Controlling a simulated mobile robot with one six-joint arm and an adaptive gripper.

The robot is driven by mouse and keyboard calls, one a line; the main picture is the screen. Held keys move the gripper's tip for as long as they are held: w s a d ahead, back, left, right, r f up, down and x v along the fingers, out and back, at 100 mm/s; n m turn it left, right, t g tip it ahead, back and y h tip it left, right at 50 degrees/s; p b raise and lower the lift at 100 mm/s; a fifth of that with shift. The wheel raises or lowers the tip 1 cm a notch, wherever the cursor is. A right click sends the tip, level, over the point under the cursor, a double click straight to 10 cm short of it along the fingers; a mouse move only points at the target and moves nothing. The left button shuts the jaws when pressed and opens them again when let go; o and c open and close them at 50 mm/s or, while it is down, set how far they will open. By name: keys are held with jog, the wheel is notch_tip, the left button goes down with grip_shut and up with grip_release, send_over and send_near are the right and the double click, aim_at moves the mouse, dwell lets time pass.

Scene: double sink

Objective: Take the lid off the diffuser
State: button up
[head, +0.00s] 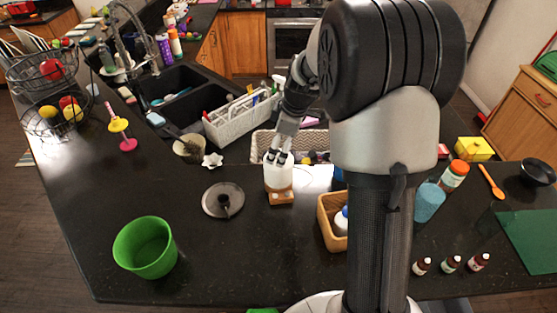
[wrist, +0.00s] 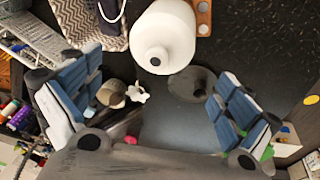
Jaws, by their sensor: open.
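My gripper (head: 278,157) is at the diffuser's top in the head view. In the wrist view its blue-padded fingers (wrist: 158,75) are wide apart, with the diffuser beyond them toward the top edge. Nothing is between the fingers; I cannot tell whether they touch the lid.
A dark round lid with a knob (head: 223,201) lies left of the diffuser. A green bowl (head: 146,247) is at front left. A wooden box (head: 328,222) stands close at right. A grey basket (head: 240,116) and black sink (head: 177,93) are behind. The counter in front is clear.

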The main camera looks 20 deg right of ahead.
aim_at(279, 153)
jog(key=shift+p+x, duration=0.3)
jog(key=shift+x, duration=2.45)
jog(key=shift+s+d, duration=0.1)
jog(key=shift+c, duration=0.3)
jog(key=c, duration=1.2)
